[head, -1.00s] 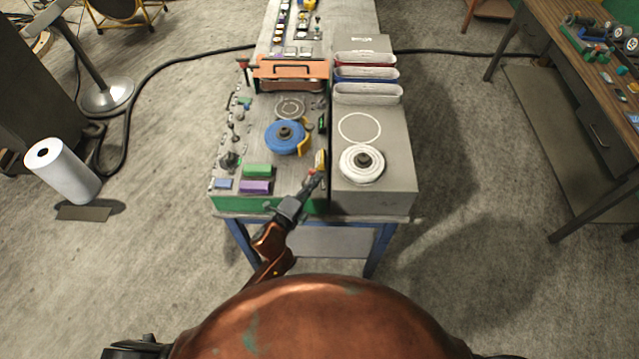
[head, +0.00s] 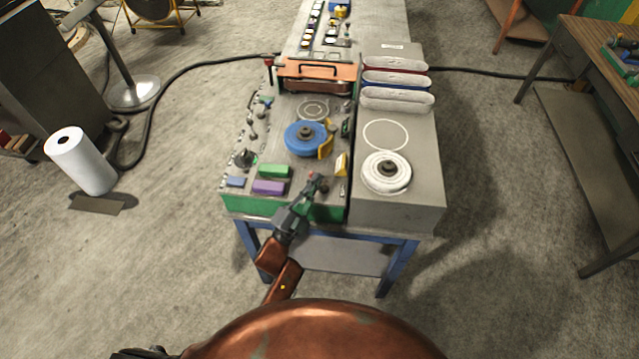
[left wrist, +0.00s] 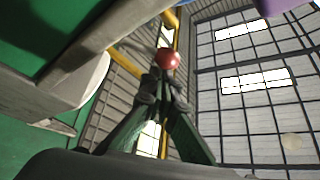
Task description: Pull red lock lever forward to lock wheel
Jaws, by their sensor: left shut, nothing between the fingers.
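The red lock lever shows as a small red ball knob (head: 311,175) at the front of the console. It is also large in the left wrist view (left wrist: 167,59), just beyond my fingertips. The blue wheel (head: 302,133) lies flat behind it on the console, with a yellow piece at its right side. My left gripper (head: 317,185) is at the console's front edge, right by the red knob. Its fingers (left wrist: 161,90) are shut and hold nothing. I cannot tell whether they touch the lever, and its stem is mostly hidden. My right gripper is not in view.
Green (head: 274,171) and purple (head: 268,187) blocks sit left of the gripper. A yellow block (head: 341,164) is close on its right. A white round pad (head: 386,171) lies on the grey box. Another red-topped lever (head: 268,63) stands at the far left.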

